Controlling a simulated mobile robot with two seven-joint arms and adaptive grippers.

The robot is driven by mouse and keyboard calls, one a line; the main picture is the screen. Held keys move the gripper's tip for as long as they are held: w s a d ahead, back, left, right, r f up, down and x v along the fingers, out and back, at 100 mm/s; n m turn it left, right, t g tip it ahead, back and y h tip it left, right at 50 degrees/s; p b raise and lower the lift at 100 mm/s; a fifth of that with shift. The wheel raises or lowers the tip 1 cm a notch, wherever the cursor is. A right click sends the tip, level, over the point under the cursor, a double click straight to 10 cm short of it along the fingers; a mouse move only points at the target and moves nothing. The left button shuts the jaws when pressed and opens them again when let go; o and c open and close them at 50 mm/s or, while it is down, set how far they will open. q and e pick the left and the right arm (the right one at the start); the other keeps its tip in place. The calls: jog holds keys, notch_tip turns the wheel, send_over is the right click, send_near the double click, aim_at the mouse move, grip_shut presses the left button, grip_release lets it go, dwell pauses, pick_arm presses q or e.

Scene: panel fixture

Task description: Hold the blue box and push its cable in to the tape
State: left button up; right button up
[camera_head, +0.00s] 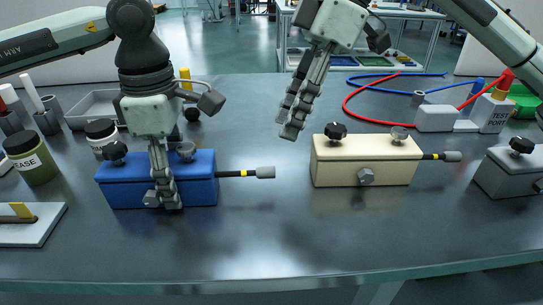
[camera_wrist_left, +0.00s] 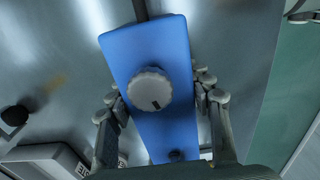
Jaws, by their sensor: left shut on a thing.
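The blue box (camera_head: 203,189) sits on the dark table at the left of the head view. Its short black cable (camera_head: 228,174) sticks out of the right side, with a yellow tape band (camera_head: 244,173) outside the box and a grey plug (camera_head: 265,172) at the end. My left gripper (camera_head: 166,197) is shut on the box from above, around its middle. In the left wrist view its fingers lie on either side of the blue box (camera_wrist_left: 150,45), by a grey knob (camera_wrist_left: 150,89). My right gripper (camera_head: 291,126) hangs in the air between the blue and cream boxes, touching nothing; its finger gap is unclear.
A cream box (camera_head: 345,168) with its own taped cable stands to the right, and a grey box (camera_head: 505,172) beyond it. A test port (camera_head: 492,112) and red and blue cables lie behind. Jars (camera_head: 30,158) stand at left. The table front is clear.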

aim_at(245, 174)
jog(key=x, duration=0.7)
jog(key=shift+s+a+f, duration=0.1)
jog(key=shift+a+f, duration=0.05)
jog(key=shift+f, duration=0.2)
jog(key=shift+c, duration=0.3)
grip_shut()
